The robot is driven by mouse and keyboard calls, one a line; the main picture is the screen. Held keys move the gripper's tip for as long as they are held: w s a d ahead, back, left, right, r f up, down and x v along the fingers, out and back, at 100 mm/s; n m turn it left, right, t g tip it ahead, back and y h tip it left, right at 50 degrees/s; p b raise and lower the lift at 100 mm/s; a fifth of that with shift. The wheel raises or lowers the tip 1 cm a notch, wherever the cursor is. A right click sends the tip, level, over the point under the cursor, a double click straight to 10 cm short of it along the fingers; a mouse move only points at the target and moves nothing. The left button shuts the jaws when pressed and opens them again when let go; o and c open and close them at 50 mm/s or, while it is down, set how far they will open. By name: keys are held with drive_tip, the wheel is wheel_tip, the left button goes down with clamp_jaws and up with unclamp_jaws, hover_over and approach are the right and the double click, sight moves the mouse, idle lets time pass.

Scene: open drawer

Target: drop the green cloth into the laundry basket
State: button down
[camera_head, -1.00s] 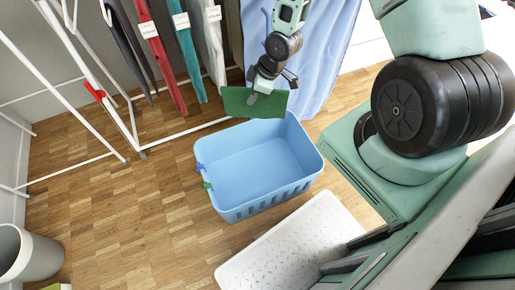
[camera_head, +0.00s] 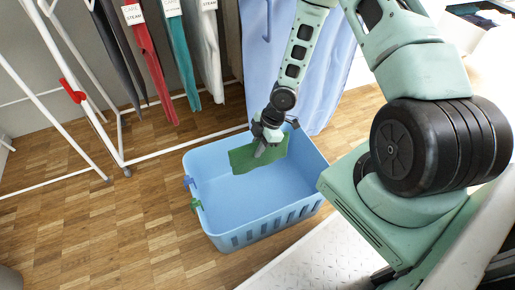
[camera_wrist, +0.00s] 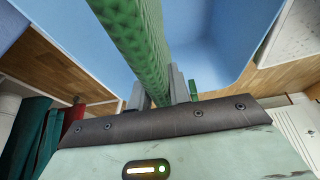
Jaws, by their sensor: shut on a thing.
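The green cloth (camera_head: 246,157) hangs from my gripper (camera_head: 264,150) in the head view. It is seen over the inside of the blue laundry basket (camera_head: 222,232), toward the basket's far side. The basket looks empty inside. In the wrist view my gripper (camera_wrist: 168,92) is shut on the green cloth (camera_wrist: 130,30), which runs up from the fingers. The basket's blue inside (camera_wrist: 215,45) fills much of that view behind the cloth. I cannot tell how far the cloth is above the basket floor.
A white clothes rack (camera_head: 110,140) with hanging garments (camera_head: 150,60) stands behind left. A light blue cloth (camera_head: 295,70) hangs behind the basket. A white textured panel (camera_head: 320,258) lies in front of the basket. Wooden floor (camera_head: 110,225) is clear at left.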

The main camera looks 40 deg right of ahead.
wheel_tip(320, 180, down, 5)
drive_tip(key=b, duration=0.5)
drive_tip(key=shift+f, duration=0.15)
drive_tip(key=c, duration=1.2)
unclamp_jaws()
drive_tip(key=shift+c, duration=0.2)
drive_tip(key=p+v, duration=1.1)
drive_tip(key=v, duration=0.6)
drive_tip(key=shift+s+d, duration=0.1)
drive_tip(key=shift+d, duration=0.05)
